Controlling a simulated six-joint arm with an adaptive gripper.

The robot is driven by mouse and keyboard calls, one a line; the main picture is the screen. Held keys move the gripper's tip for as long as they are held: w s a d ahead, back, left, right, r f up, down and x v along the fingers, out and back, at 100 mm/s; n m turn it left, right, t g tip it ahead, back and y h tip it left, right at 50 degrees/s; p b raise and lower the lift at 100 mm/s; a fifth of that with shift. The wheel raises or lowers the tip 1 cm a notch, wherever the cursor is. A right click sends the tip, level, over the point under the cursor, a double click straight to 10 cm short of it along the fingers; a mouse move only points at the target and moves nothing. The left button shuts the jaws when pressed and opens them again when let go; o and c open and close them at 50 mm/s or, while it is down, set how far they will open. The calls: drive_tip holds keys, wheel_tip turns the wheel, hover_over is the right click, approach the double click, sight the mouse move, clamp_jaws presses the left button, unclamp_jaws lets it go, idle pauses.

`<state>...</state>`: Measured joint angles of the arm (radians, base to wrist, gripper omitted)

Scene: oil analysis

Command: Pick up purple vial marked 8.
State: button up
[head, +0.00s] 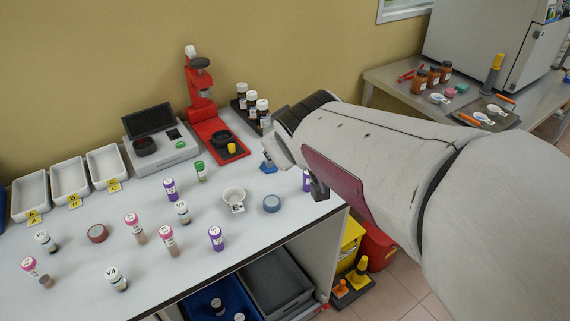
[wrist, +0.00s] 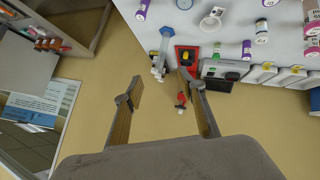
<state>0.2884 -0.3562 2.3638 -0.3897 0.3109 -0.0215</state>
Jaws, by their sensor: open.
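Several vials stand on the white lab table. Three have purple caps: one (head: 171,189) left of the middle, one (head: 216,238) near the front edge, and one (head: 307,180) at the right, partly hidden by my arm. I cannot read an 8 on any of them. In the wrist view one purple-capped vial (wrist: 141,9) is at the top and another (wrist: 247,49) is further right. My gripper (wrist: 160,77) is open, its fingers apart and no vial between them. It is apart from the purple vials; its fingertips are not clear in the head view.
Pink, green and white-capped vials stand around a white cup (head: 234,195) and a blue disc (head: 271,203). A red stand (head: 200,95), a scale (head: 160,152), dark bottles (head: 262,108) and labelled trays (head: 69,177) line the back. Bare tabletop lies between the vials.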

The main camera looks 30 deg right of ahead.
sight(308, 180)
drive_tip(key=w+d+f+n+t+y, duration=0.1)
drive_tip(key=w+d+f+n+t, duration=0.2)
drive_tip(key=w+d, duration=0.45)
drive_tip(key=w+d+f+n+t+y, duration=0.1)
drive_tip(key=w+d+f+n, duration=0.25)
drive_tip(key=w+d, duration=0.4)
drive_tip(key=s+d+f+t+y, duration=0.1)
drive_tip(key=s+f+y, duration=0.1)
drive_tip(key=s+f, duration=0.1)
drive_tip(key=s+d+f+n+t+y, duration=0.1)
drive_tip(key=s+f+y, duration=0.2)
drive_tip(key=f, duration=0.2)
drive_tip(key=s+d+f+n+y, duration=0.1)
drive_tip(key=s+f+y, duration=0.1)
drive_tip(key=s+f, duration=0.1)
drive_tip(key=shift+s+d+f+t+y, duration=0.2)
drive_tip(key=shift+d+f+t+y, duration=0.2)
drive_tip(key=shift+f, duration=0.15)
drive_tip(key=shift+s+a+f+m+y, duration=0.45)
drive_tip(key=shift+s+m+y, duration=0.1)
drive_tip(key=shift+s+m, duration=0.1)
drive_tip(key=shift+s+a+f+m+y, duration=0.4)
drive_tip(key=shift+s+m+y, duration=0.1)
drive_tip(key=shift+s+y, duration=0.1)
drive_tip(key=shift+s+a+f+m+y, duration=0.25)
drive_tip(key=shift+s+a+m+y, duration=0.15)
drive_tip(key=shift+s+m, duration=0.2)
drive_tip(key=shift+w, duration=0.15)
drive_tip(key=shift+x, duration=1.2)
